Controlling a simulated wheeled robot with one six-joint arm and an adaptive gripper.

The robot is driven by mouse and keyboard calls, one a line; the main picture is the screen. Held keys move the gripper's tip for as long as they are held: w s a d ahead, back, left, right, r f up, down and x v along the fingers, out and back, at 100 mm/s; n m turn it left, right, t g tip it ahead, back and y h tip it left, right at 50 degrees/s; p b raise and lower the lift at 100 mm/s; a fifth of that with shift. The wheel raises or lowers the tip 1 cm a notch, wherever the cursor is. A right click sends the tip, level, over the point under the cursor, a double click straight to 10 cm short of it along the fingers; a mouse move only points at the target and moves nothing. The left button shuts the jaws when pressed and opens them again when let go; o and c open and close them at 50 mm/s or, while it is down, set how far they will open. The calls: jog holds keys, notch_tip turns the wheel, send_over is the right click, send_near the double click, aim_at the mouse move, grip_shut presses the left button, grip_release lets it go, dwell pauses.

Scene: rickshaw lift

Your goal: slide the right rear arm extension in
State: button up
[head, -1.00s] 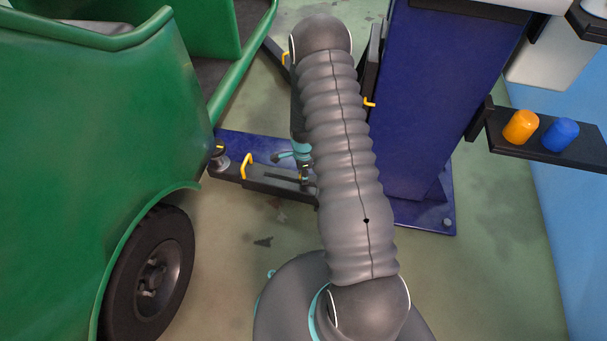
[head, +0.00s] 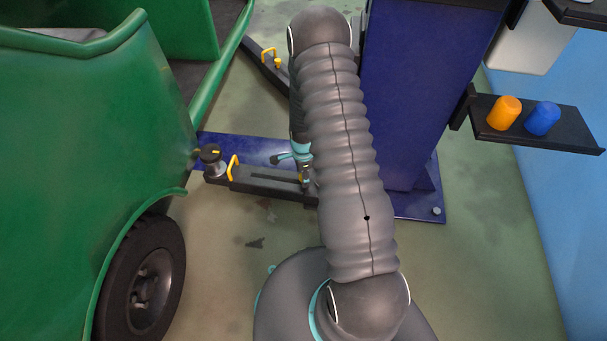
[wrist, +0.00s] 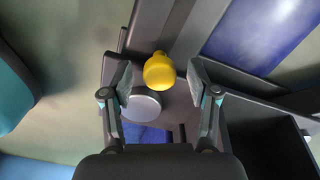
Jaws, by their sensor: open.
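A dark lift arm (head: 265,184) with a yellow loop handle (head: 233,168) reaches from the blue post toward the green rickshaw (head: 90,130). A round pad on a short stem (head: 212,160) stands at its outer end. My gripper (wrist: 160,74) is open. In the wrist view its two fingers are on either side of a yellow knob (wrist: 159,72), with gaps showing and no grip. A grey disc (wrist: 141,104) lies beside the knob on dark metal. In the head view my arm hides most of the gripper; I cannot tell which arm part the knob belongs to.
The blue post (head: 415,100) rises just right of my arm on a blue base plate (head: 418,206). Another lift arm with a yellow handle (head: 268,57) is farther back. A shelf (head: 540,127) holds orange and blue caps. A rickshaw wheel (head: 145,285) is at lower left.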

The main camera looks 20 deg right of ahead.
jog(key=shift+r, duration=0.1)
notch_tip(320, 180, up, 12)
dwell(0.5)
dwell(0.5)
